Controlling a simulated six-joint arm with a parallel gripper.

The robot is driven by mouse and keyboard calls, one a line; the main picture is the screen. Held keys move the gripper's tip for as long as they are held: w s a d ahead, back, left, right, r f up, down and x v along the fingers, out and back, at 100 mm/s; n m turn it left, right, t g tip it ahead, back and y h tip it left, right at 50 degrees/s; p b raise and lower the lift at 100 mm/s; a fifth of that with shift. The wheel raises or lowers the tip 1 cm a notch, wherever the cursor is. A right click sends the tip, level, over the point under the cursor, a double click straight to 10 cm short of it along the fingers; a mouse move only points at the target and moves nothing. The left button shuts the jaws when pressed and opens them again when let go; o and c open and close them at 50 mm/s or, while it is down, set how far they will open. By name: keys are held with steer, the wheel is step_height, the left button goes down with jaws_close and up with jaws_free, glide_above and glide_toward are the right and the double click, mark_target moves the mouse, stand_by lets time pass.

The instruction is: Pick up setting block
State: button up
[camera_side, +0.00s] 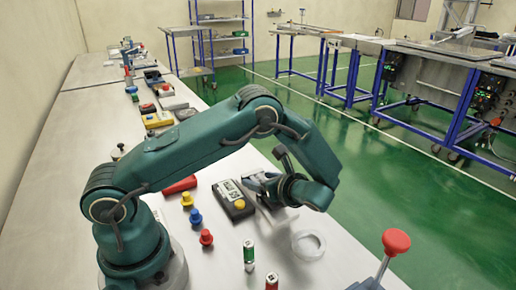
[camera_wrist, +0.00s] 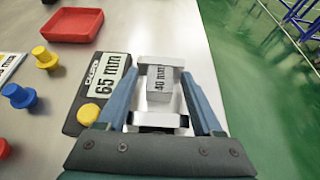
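The setting block (camera_wrist: 160,84), a grey piece marked 40 mm, lies between the two blue fingers of my gripper (camera_wrist: 159,76) in the wrist view. Light table shows on both sides of the block, between it and the fingers, so my gripper looks open around it. A silver plate stands at the block's far end. A silver and black bar crosses nearer my palm; I cannot tell what it belongs to. In the side view, my gripper (camera_side: 262,184) is low over the table, and the block is mostly hidden there.
A black device (camera_side: 235,203) labelled 65 mm, with a yellow button, sits just left of my gripper. Red, blue and yellow knobs and a red tray (camera_wrist: 73,24) stand farther left. A clear ring (camera_side: 308,244) lies to the right, near the table edge and green floor.

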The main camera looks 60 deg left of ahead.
jaws_close()
